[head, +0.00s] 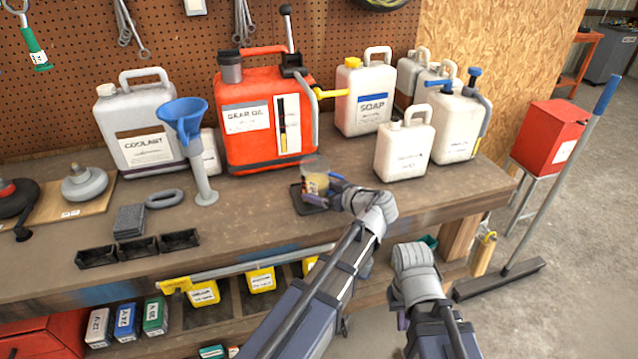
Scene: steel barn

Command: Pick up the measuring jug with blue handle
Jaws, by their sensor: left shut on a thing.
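A small clear measuring jug (314,182) with a yellowish lower part is at the front of the workbench, over a small dark square tray (309,205). My left gripper (335,187) comes in from the right side of the jug and is shut on it at the handle side. The gripper covers most of the handle. I cannot tell whether the jug rests on the tray or hangs just above it. My right arm is at the lower right, in front of the bench; its fingers are mostly hidden, and the jug is well away from it.
A blue funnel (184,115) stands left, near the coolant jug (140,125). Black bins (138,249) line the front left.

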